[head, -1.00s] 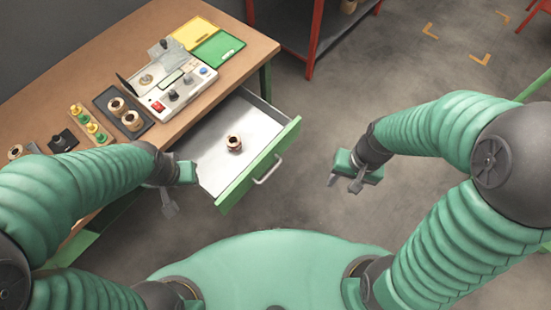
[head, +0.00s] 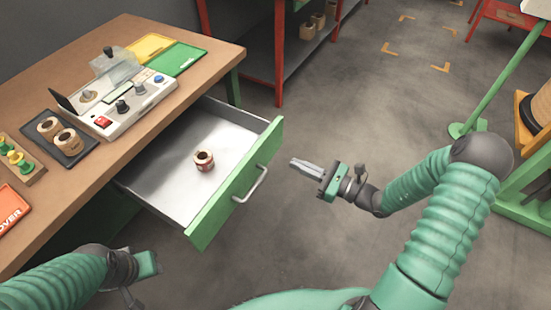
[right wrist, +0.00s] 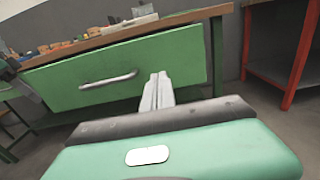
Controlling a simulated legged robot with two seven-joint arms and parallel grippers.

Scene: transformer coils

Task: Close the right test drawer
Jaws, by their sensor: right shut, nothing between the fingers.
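The test drawer (head: 232,190) under the wooden bench is pulled out, with a green front and a silver bar handle (head: 250,185). A copper-coloured coil (head: 204,160) stands inside it on the metal floor. My right gripper (head: 295,163) is shut and empty, in front of the drawer and to the right of the handle, apart from it. In the right wrist view the fingers (right wrist: 158,88) point at the right part of the green front (right wrist: 130,75), right of the handle (right wrist: 108,80). My left gripper (head: 140,275) is low at the left, its fingers mostly hidden.
On the bench (head: 150,140) stand a test unit (head: 120,100), a dark tray with two coils (head: 66,140), and yellow and green trays (head: 176,60). A red-framed shelf (head: 280,50) is behind. The floor right of the drawer is clear.

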